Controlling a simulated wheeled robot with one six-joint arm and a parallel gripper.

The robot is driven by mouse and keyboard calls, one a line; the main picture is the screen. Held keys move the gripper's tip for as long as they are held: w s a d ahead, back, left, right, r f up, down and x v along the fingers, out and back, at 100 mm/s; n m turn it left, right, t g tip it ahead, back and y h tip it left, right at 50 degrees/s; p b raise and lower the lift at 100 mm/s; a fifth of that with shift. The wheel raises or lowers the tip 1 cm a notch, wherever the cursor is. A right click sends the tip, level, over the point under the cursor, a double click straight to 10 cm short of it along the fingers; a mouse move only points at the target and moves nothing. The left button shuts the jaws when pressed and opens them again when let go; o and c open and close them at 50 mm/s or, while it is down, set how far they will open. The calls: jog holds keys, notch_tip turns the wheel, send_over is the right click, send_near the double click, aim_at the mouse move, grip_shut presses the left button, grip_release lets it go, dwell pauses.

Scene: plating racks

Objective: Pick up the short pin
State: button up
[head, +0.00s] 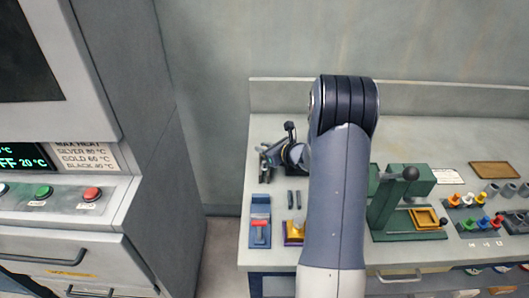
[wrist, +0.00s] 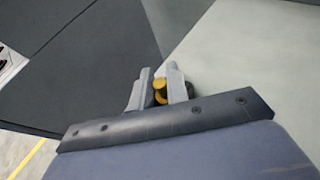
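My gripper (wrist: 160,82) shows in the wrist view with its two pale fingers close together around a small gold piece (wrist: 160,86) with rounded ends. Dark parts lie beside the piece, and the fingers hide some of it. I cannot tell whether this piece is the short pin. In the head view my gripper (head: 267,160) hangs above the left end of the bench, left of my arm, and what it holds is not clear there. Two small dark upright strips (head: 294,198) lie side by side on the bench below it; they are too small to identify.
The grey bench (head: 262,128) carries a blue stand with a red part (head: 260,222), a yellow holder (head: 293,238) partly behind my arm, and a green press (head: 390,213). Coloured pegs (head: 470,199) stand at the right. A grey heater cabinet (head: 150,140) rises at the left.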

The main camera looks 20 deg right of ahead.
grip_shut()
notch_tip(320, 180, up, 10)
jog(key=shift+r, duration=0.1)
dwell(0.5)
